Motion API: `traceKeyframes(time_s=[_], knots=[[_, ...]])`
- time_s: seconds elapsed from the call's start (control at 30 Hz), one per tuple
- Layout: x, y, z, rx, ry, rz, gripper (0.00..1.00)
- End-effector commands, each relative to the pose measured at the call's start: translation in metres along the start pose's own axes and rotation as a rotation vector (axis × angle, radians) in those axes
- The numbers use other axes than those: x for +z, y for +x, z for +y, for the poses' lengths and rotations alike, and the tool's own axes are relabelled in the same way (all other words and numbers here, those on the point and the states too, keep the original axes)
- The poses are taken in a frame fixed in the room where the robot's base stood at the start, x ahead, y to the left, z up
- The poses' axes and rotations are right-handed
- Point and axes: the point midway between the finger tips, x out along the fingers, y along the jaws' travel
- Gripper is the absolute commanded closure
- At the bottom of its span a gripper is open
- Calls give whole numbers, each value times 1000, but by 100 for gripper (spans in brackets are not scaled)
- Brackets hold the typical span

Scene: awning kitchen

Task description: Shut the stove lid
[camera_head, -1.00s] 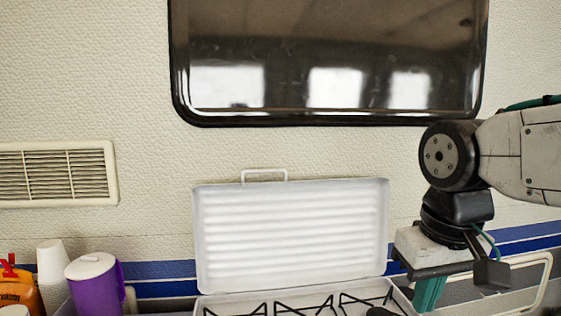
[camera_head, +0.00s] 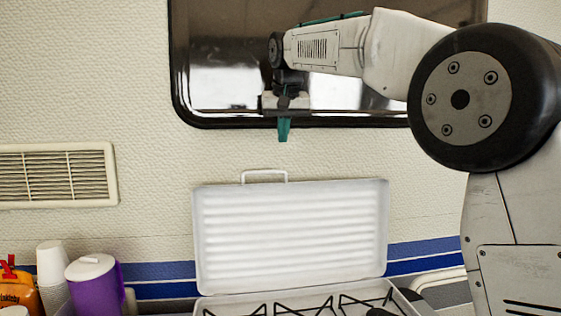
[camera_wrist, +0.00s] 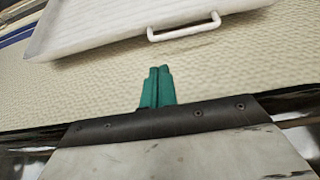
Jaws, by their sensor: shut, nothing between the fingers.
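The white ribbed stove lid (camera_head: 291,238) stands open and upright at the back of the stove, near the wall. Its wire handle (camera_head: 264,174) is on the top edge, left of the middle. The stove (camera_head: 290,309) shows black pan supports at the bottom of the head view. My gripper (camera_head: 284,137) is above the lid's top edge, a little right of the handle and apart from it. Its teal fingers are together and empty. In the wrist view the gripper (camera_wrist: 157,87) points at the wall, with the handle (camera_wrist: 184,29) and lid (camera_wrist: 95,22) beyond the fingertips.
A dark window (camera_head: 330,60) is behind my gripper. A purple jug (camera_head: 96,290), white stacked cups (camera_head: 52,268) and an orange bottle (camera_head: 20,292) stand left of the stove. A vent (camera_head: 58,174) is on the wall. A light rail (camera_head: 440,278) is at right.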

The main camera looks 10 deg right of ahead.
Motion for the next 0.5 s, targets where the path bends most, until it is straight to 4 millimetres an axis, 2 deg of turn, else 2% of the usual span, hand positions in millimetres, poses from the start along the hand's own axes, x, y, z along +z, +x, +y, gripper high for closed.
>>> traceKeyframes(time_s=[0.17, 0.5], knots=[[-3, 17, -2, 0, 1, 0, 100], [-3, 77, -1, 0, 0, 2, 100]])
